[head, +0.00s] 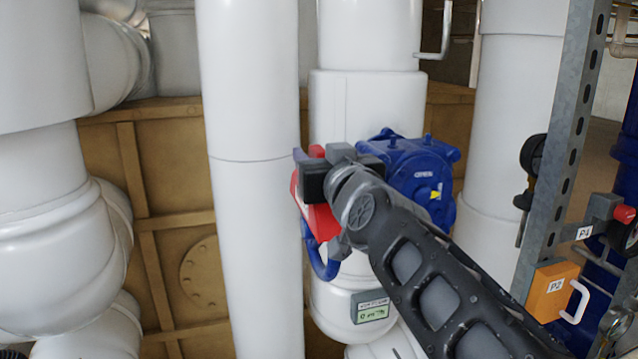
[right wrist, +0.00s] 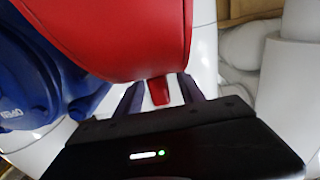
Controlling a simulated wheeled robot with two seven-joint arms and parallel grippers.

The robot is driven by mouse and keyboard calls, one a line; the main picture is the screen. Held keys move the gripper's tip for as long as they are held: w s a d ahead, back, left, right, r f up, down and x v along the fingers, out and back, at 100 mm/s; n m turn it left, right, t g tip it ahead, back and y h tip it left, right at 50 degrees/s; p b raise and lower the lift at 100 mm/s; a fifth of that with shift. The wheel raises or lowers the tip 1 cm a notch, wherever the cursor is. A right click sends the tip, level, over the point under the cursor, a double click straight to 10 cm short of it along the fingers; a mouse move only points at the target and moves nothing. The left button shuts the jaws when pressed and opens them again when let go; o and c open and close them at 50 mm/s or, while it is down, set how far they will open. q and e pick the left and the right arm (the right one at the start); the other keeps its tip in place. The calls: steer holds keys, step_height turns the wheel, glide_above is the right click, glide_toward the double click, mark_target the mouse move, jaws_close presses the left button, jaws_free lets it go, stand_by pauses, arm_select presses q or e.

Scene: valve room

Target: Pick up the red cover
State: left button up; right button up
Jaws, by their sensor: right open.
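The red cover (head: 322,222) shows in the head view on the front of the blue valve, partly hidden behind my right gripper (head: 306,168). In the right wrist view the red cover (right wrist: 135,38) fills the upper middle. Its narrow red tab (right wrist: 159,92) points down between the two fingers of my right gripper (right wrist: 160,93). The fingers are open, with a gap on each side of the tab; I cannot tell whether either touches it. My left gripper is in neither view.
The blue valve body (head: 420,172) sits beside the cover, against white pipes (head: 250,200). A small gauge box (head: 371,307) is below.

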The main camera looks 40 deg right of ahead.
steer(key=shift+c, duration=0.5)
jaws_close()
